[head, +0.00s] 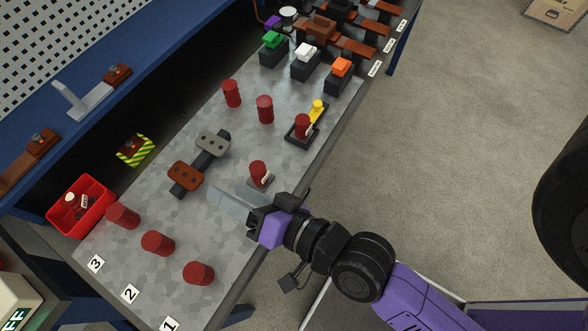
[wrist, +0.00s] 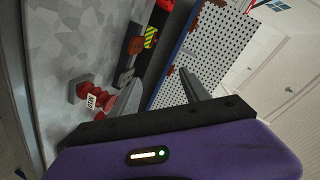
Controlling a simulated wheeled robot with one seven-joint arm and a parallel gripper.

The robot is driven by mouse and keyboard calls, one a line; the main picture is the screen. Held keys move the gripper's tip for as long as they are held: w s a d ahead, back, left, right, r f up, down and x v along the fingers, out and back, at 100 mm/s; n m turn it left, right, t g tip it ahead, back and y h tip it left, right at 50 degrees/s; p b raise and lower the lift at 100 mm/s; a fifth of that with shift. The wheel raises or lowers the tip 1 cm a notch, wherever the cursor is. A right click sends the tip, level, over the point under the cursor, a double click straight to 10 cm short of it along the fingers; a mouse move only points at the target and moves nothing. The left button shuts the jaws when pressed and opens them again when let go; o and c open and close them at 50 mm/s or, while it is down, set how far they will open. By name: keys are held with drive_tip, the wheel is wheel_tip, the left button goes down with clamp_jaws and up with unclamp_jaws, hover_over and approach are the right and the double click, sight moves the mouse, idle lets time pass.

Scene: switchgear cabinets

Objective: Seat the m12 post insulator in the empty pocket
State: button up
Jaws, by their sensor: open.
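A dark red post insulator with a white tag (head: 258,172) stands upright on a small grey plate on the bench, just beyond my gripper. It also shows in the wrist view (wrist: 92,99), left of the fingers; I cannot read its tag. My gripper (head: 220,198) is open and empty, low over the bench, its fingers pointing left past the insulator. Its two fingers show apart in the wrist view (wrist: 158,82). Another tagged insulator (head: 302,121) stands in a black fixture (head: 296,137) with a yellow lever (head: 318,106). I cannot make out an empty pocket.
A black bar with brown and grey blocks (head: 186,175) lies mid-bench. A red bin (head: 76,220) is at left. Green, white and orange switches (head: 305,62) stand at the back.

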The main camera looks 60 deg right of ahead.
drive_tip(key=s+d+n, duration=0.3)
drive_tip(key=s+n, duration=0.2)
drive_tip(key=s, duration=0.3)
drive_tip(key=s+d+n, duration=0.3)
drive_tip(key=s+n, duration=0.2)
drive_tip(key=s, duration=0.4)
drive_tip(key=shift+d+r+g, duration=0.2)
drive_tip(key=shift+r+g, duration=0.1)
drive_tip(key=shift+f, duration=0.1)
wheel_tip(320, 180, down, 3)
drive_tip(key=b, duration=0.3)
drive_tip(key=shift+f, duration=0.15)
